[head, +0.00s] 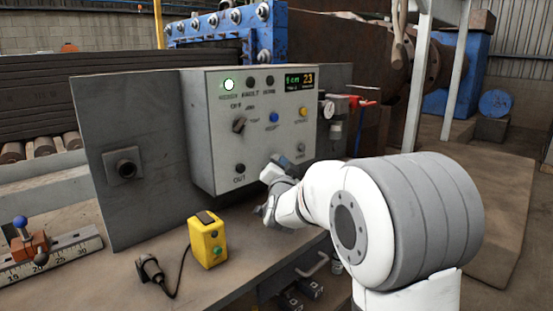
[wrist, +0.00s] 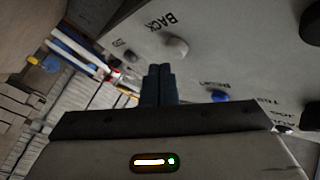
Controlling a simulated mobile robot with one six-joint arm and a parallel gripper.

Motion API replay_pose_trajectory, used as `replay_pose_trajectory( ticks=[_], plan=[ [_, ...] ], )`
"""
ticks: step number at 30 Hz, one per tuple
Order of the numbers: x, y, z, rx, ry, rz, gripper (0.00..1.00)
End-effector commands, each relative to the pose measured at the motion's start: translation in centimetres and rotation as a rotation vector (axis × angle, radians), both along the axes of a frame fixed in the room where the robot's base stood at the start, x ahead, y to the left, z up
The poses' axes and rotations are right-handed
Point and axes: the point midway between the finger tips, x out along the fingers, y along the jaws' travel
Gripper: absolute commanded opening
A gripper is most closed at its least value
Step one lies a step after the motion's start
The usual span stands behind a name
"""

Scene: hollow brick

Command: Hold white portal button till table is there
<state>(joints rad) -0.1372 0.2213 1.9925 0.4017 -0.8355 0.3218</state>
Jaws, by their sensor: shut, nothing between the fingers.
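A grey control box (head: 212,140) stands on the bench with its buttons facing me. A white button (head: 300,148) sits at its lower right, and in the wrist view the white button (wrist: 178,47) is beside the word BACK.
A blue button (head: 274,117), yellow button (head: 303,109), knob (head: 239,124) and black OUT button (head: 240,168) share the panel. A white lamp (head: 229,85) is lit, and the display (head: 299,80) reads 23. A yellow pendant box (head: 208,242) with a cable stands on the bench.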

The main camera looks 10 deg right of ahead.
Motion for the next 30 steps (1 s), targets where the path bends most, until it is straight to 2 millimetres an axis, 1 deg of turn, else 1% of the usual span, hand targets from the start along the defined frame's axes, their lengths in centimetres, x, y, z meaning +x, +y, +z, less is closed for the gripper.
replay_pose_trajectory(
  ticks=[5,13,30],
  plan=[
    [0.04,0.03,-0.02,0.000,0.000,0.000,0.00],
    [0.62,0.47,-0.04,0.000,-0.001,-0.001,0.00],
    [0.84,0.62,0.03,0.000,0.000,0.000,0.00]
  ],
)
